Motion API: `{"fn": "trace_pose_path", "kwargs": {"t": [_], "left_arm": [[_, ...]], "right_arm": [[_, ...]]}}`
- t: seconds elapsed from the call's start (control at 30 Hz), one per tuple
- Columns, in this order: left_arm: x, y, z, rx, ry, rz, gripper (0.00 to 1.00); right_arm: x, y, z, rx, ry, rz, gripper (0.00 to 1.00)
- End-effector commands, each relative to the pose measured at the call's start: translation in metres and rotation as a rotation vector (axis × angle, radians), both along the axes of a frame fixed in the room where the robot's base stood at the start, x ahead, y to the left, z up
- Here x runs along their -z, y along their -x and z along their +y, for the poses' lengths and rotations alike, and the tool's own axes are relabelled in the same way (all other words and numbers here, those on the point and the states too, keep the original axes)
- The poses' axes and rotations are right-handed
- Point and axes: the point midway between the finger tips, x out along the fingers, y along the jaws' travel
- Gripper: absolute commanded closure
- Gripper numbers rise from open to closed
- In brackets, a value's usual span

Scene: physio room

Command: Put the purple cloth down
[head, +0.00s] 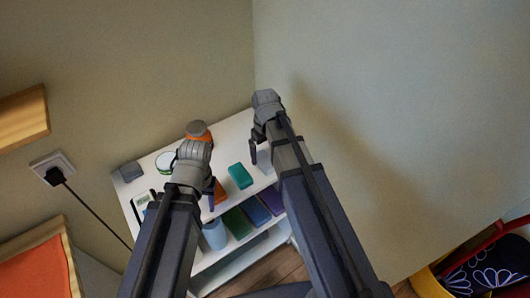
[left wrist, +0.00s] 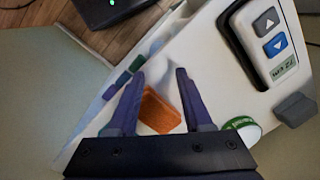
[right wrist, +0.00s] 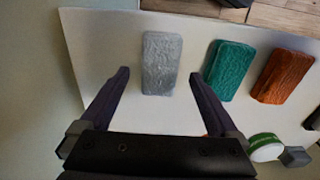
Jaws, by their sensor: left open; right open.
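The purple cloth (head: 271,201) lies folded on the lower shelf of the white shelf unit, at the right end of a row with a blue cloth (head: 256,211) and a green cloth (head: 235,222). Neither gripper touches it. My left gripper (left wrist: 160,73) is open above the top shelf, with an orange cloth (left wrist: 160,111) showing between its fingers. My right gripper (right wrist: 160,74) is open and empty above the top shelf. A grey cloth (right wrist: 160,62) lies between its fingertips in the right wrist view, and I cannot tell whether they touch it.
The top shelf (head: 234,131) also holds a teal cloth (head: 240,176), a white-and-green tin (right wrist: 265,147), a grey block (right wrist: 295,157) and a "72 cm" hand control (left wrist: 264,40). An orange-and-grey object (head: 198,131) stands at the back. Walls stand close behind and to the right.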

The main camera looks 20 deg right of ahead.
Motion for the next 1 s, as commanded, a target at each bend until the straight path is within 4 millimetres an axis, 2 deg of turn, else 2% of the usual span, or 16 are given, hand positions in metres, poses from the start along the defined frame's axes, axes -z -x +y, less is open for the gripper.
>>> {"fn": "trace_pose_path", "kwargs": {"t": [0.03, 0.5, 0.67, 0.87, 0.97, 1.0], "left_arm": [[-0.014, 0.000, 0.000, 0.000, 0.000, 0.000, 0.50], [-0.086, 0.000, 0.000, 0.002, 0.000, 0.000, 0.50], [-0.098, 0.000, 0.000, 0.002, 0.000, 0.000, 0.50], [-0.099, 0.000, 0.000, 0.002, 0.000, 0.000, 0.50], [-0.098, 0.000, 0.000, 0.002, 0.000, 0.000, 0.50], [-0.098, 0.000, 0.000, 0.002, 0.000, 0.000, 0.50]], "right_arm": [[-0.014, 0.000, 0.000, 0.000, 0.000, 0.000, 0.04], [-0.086, 0.000, 0.000, 0.000, 0.000, 0.000, 0.04], [-0.098, 0.000, 0.000, 0.000, 0.000, 0.000, 0.04], [-0.099, 0.003, 0.002, -0.001, 0.001, 0.001, 0.04], [-0.098, 0.027, 0.024, -0.006, 0.014, 0.009, 0.04], [-0.098, 0.042, 0.037, -0.007, 0.024, 0.014, 0.04]]}}
